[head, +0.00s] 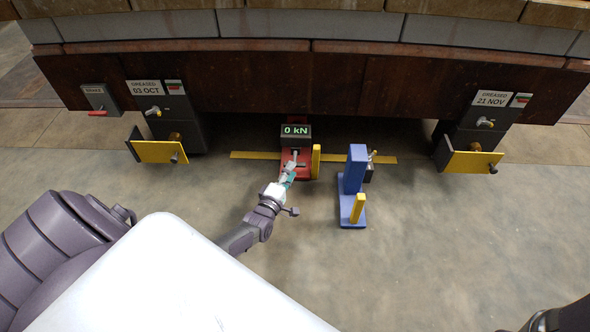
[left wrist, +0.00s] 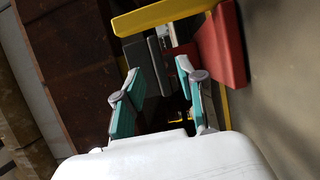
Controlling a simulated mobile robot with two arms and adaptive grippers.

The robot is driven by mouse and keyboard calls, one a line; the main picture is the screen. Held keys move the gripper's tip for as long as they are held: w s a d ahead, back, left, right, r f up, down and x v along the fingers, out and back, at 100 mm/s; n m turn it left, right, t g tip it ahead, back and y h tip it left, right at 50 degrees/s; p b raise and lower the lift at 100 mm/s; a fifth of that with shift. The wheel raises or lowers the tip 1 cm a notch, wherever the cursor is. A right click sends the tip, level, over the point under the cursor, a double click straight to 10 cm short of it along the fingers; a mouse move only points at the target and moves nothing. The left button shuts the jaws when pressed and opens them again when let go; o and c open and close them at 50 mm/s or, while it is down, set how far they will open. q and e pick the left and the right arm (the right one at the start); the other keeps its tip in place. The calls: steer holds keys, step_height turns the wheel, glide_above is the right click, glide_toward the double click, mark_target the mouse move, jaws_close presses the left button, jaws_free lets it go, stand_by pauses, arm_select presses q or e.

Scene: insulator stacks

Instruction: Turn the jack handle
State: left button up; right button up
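The red jack (head: 303,170) stands on the floor under the dark beam, with a black display (head: 296,131) reading 0 kN on top. A yellow upright bar (head: 316,160) is at its right side. A small pale piece, perhaps the handle, shows just past my left gripper (head: 290,173), at the jack's front. In the left wrist view, my left gripper (left wrist: 160,62) has its teal fingers apart. Grey parts (left wrist: 158,66) show beyond and between the fingertips, with the red body (left wrist: 222,45) to the right; contact is unclear.
A blue stand (head: 353,180) with a yellow post is close right of the jack. A yellow floor strip (head: 250,155) runs behind. Dark supports with yellow plates (head: 160,151) (head: 473,161) stand left and right. The front floor is open.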

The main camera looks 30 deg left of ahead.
mark_target(295, 158)
arm_select(q)
steer(key=shift+w+a+b, duration=0.15)
steer(key=shift+w+b, duration=0.2)
steer(key=shift+w, duration=0.55)
steer(key=shift+w+a+b, duration=0.15)
steer(key=shift+w+b, duration=0.15)
steer(key=shift+w, duration=0.6)
jaws_close()
